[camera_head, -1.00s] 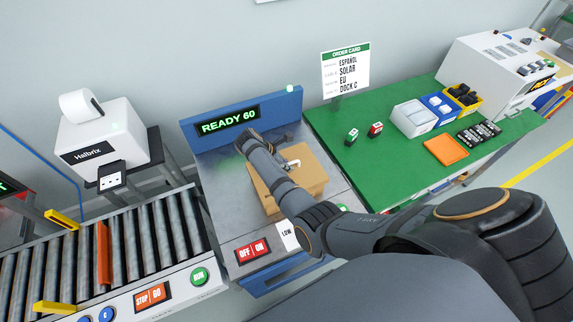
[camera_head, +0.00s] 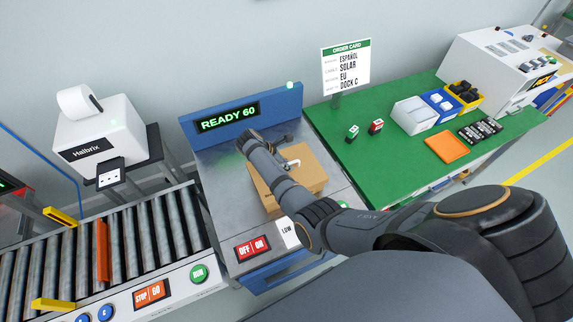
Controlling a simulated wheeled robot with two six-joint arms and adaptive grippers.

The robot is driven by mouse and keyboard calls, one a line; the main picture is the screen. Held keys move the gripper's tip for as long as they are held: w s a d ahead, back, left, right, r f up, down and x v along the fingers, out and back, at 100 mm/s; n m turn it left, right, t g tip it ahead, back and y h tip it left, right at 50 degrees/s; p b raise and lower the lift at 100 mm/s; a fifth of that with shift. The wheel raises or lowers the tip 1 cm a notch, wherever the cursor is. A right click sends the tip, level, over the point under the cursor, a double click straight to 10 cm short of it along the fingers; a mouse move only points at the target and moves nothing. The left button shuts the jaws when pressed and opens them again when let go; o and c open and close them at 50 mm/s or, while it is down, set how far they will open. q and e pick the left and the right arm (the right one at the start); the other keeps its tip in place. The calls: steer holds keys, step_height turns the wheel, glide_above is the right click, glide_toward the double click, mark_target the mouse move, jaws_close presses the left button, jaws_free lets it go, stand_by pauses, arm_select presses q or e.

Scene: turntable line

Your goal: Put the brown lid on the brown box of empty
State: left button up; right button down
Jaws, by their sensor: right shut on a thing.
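The brown box (camera_head: 306,182) sits on the grey metal deck of the station under the READY 60 display. My right forearm crosses in front of it and hides its left part. My right gripper (camera_head: 284,139) is at the back edge of the box, partly hidden behind my wrist. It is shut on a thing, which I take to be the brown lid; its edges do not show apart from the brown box. A small pale part (camera_head: 292,163) shows over the brown top; I cannot tell what it is. My left gripper is not in view.
The roller conveyor (camera_head: 130,235) with an orange bar (camera_head: 102,250) lies to the left. A label printer (camera_head: 100,140) stands behind it. The green table (camera_head: 375,160) on the right holds small blocks, bins and an orange tray (camera_head: 446,147). The blue display panel (camera_head: 270,112) rises behind the deck.

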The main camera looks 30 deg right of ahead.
stand_by(0.3)
steer(key=c, duration=1.4)
jaws_free()
steer(key=shift+o, duration=0.2)
steer(key=shift+a, duration=0.1)
steer(key=v, duration=0.7)
steer(key=shift+r, duration=0.2)
